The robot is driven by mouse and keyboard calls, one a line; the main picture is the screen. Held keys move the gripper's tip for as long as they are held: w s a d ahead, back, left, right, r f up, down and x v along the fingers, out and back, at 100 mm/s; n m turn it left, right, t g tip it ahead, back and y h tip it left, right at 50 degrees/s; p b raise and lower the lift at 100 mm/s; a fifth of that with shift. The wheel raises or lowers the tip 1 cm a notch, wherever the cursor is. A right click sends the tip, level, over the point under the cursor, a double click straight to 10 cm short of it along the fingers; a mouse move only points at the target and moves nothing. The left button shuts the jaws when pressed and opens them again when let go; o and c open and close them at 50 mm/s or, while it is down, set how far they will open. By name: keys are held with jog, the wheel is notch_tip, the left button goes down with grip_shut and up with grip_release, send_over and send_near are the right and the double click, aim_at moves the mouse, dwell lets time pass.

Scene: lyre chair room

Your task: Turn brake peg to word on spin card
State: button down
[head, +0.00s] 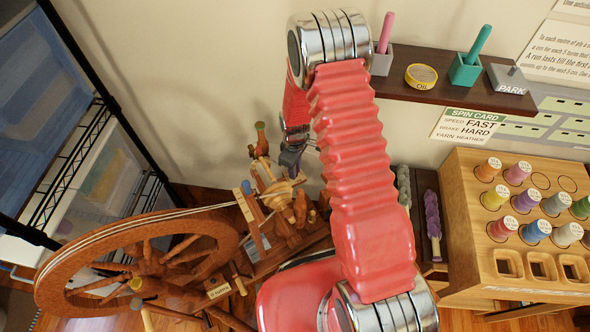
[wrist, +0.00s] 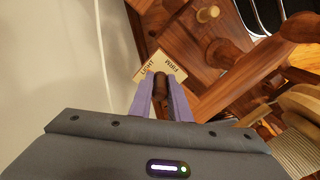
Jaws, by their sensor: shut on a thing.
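The brake peg (wrist: 161,88) is a dark brown turned peg between the purple fingers of my gripper (wrist: 160,82) in the wrist view. The gripper is shut on it. Behind it is a pale scale plate (wrist: 152,62) with "LIGHT" to the left and what looks like "FIRM" to the right; the rest is hidden. The peg's pointing direction cannot be told. In the head view my gripper (head: 290,162) is at the spinning wheel's upper end, the peg hidden there. The spin card (head: 466,125) on the wall reads speed "FAST", brake "HARD", yarn "HEATHER".
The large drive wheel (head: 140,260) and bobbin assembly (head: 280,195) stand close below my gripper. A wall shelf (head: 420,88) holds an oil tin (head: 421,76), pots and a PARK block (head: 508,79). A spool rack (head: 470,220) stands right; a black-framed shelf (head: 110,110) stands left.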

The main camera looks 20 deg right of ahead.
jog(key=shift+a, duration=0.25)
dwell(0.5)
jog(key=shift+m, duration=1)
jog(key=m, duration=0.9)
jog(key=shift+w+d+m, duration=0.1)
jog(key=shift+w+m, duration=0.05)
jog(key=shift+m, duration=0.15)
dwell(0.6)
jog(key=c, duration=1.7)
grip_release()
jog(key=shift+o, duration=0.2)
jog(key=shift+r, duration=0.1)
notch_tip(320, 180, up, 14)
jog(key=shift+f, duration=0.25)
